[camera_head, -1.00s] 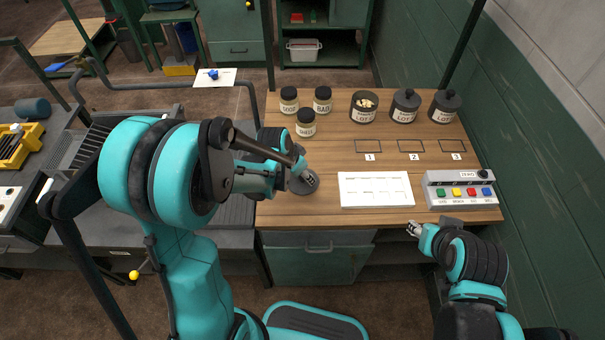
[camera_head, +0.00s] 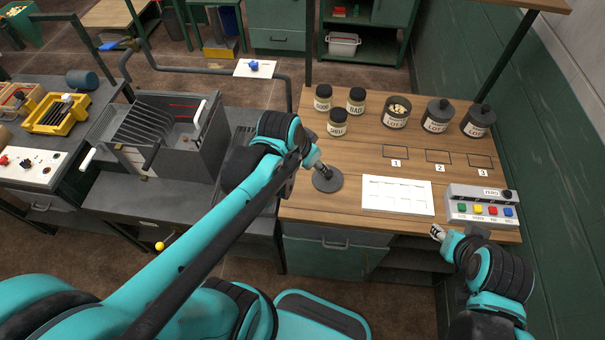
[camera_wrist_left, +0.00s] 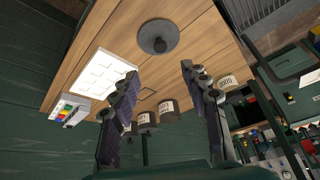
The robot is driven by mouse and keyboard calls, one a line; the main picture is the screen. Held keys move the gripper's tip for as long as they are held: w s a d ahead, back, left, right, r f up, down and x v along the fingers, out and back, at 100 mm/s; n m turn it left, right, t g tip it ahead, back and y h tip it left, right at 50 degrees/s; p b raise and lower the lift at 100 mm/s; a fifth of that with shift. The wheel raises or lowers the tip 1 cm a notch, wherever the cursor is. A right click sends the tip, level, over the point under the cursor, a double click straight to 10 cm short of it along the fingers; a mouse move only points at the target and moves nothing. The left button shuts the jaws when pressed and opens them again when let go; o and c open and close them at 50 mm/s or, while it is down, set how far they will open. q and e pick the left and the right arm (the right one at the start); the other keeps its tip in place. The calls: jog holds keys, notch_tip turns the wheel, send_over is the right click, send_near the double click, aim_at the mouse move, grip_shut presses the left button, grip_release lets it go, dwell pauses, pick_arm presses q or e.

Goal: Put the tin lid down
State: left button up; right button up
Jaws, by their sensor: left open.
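The tin lid (camera_head: 327,182) is a dark grey disc with a knob. It lies flat on the left part of the wooden bench top, and in the left wrist view the lid (camera_wrist_left: 158,38) shows whole, knob toward me. My left gripper (camera_head: 322,169) is at the lid in the head view. In the left wrist view its fingers (camera_wrist_left: 160,74) are spread with nothing between them, and the lid sits beyond the tips, apart from them. An open tin (camera_head: 396,113) with pale contents stands at the back. My right gripper (camera_head: 438,233) is by the bench's front edge; its jaws are too small to judge.
Two lidded tins (camera_head: 438,117) (camera_head: 478,122) stand right of the open one. Several black-capped jars (camera_head: 338,123) stand at the back left. A white card (camera_head: 397,208) and a button box (camera_head: 480,216) lie right of the lid. Numbered outlines (camera_head: 438,156) are empty.

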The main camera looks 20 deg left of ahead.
pick_arm(q)
jog(key=s+r+n+t+y, duration=0.1)
jog(key=s+r+n+t, duration=0.1)
jog(key=s, duration=0.6)
jog(key=shift+a+r+n, duration=0.25)
jog(key=shift+r+n, duration=0.15)
jog(key=shift+n, duration=0.3)
notch_tip(320, 180, down, 3)
jog(key=b, duration=0.3)
